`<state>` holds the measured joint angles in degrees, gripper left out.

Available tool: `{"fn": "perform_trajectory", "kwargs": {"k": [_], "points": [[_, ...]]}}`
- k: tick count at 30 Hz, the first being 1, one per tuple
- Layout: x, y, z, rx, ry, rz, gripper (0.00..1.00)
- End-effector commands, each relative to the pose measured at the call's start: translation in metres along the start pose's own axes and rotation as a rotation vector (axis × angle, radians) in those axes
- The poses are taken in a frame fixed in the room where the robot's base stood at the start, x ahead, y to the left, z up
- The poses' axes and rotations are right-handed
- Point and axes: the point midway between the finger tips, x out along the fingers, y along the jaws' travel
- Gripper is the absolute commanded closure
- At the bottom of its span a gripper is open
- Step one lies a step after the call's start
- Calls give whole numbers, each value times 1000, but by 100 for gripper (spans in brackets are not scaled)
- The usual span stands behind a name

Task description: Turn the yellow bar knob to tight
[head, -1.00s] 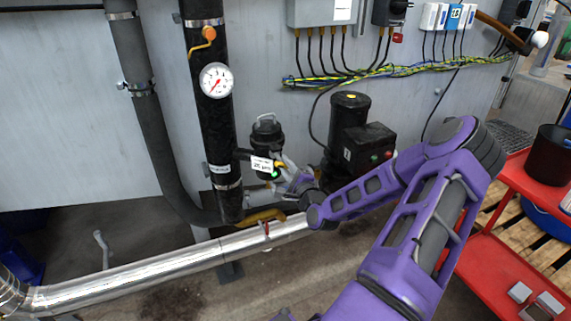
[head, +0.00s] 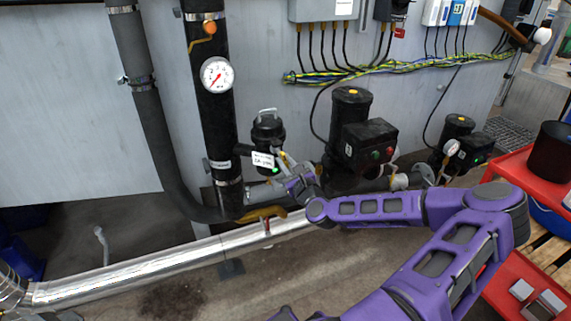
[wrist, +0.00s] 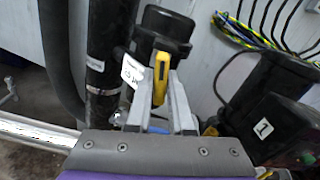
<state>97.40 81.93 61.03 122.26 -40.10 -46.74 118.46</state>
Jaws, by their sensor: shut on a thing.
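The yellow bar knob (wrist: 160,77) shows in the wrist view as an upright yellow bar in front of a black cylindrical housing (wrist: 166,30). My gripper (wrist: 161,72) has one grey finger on each side of the bar and is shut on it. In the head view my gripper (head: 285,166) is at the front of the same black housing (head: 267,128), beside a white label (head: 262,160). The knob is mostly hidden there by my gripper and wrist. The label's print is too small to read.
A black vertical pipe with a gauge (head: 217,75) stands close on the left. A black pump (head: 350,105) with a control box stands close on the right. A silver pipe (head: 130,278) and a yellow lever (head: 262,213) lie below. A red cart (head: 500,245) is at right.

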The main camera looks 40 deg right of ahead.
Motion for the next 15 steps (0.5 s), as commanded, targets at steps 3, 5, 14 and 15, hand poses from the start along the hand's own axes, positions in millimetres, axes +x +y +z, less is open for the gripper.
{"fn": "perform_trajectory", "kwargs": {"k": [3,5,14,15], "points": [[0,0,-1,76,-1,-2,100],[0,0,-2,106,0,-1,100],[0,1,-1,193,1,0,100],[0,1,0,197,1,0,100]]}}
